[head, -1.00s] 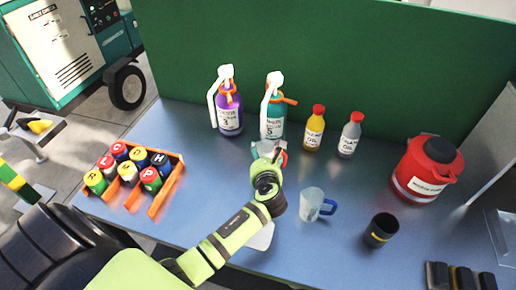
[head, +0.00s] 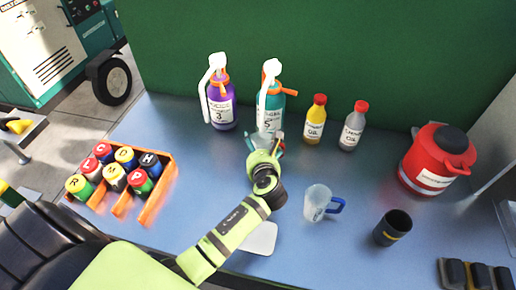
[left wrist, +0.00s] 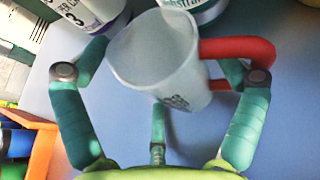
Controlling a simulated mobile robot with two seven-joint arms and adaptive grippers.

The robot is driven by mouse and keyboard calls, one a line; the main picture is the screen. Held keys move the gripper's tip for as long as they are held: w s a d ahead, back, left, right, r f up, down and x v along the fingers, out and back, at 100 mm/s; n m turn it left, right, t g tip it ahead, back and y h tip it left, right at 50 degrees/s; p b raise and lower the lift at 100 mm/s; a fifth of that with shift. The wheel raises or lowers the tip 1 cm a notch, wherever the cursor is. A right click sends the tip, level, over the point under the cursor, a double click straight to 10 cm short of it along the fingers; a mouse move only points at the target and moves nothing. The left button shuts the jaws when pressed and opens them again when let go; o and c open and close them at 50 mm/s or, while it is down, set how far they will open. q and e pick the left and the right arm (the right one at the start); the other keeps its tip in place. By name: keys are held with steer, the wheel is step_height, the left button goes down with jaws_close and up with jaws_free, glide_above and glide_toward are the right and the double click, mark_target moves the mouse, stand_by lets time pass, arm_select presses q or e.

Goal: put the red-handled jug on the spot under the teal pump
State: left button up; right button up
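The red-handled jug (left wrist: 158,62) is pale and translucent in the left wrist view, its open rim toward the camera and its red handle (left wrist: 238,49) to the right. My left gripper (left wrist: 160,58) has its teal fingers curled around the jug, tips against both sides; they look shut on it. In the head view my left gripper (head: 265,142) is just in front of the teal pump bottle (head: 270,112) and mostly hides the jug. The spot under the pump is hidden, and I cannot tell whether the jug touches the table. My right gripper is not in view.
A purple pump bottle (head: 220,108) stands close on the left. Yellow (head: 315,122) and grey (head: 352,128) bottles, a blue-handled jug (head: 316,203), a black cup (head: 392,228) and a red container (head: 435,163) are to the right. An orange crate (head: 150,205) holds several cans.

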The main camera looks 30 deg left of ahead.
arm_select(q)
steer(key=shift+d+r, duration=0.1)
steer(key=shift+r, duration=0.15)
steer(key=shift+s+d, duration=0.2)
steer(key=shift+s, duration=0.05)
steer(key=v, duration=1.1)
steer(key=shift+r+b, duration=0.25)
steer(key=shift+b, duration=0.2)
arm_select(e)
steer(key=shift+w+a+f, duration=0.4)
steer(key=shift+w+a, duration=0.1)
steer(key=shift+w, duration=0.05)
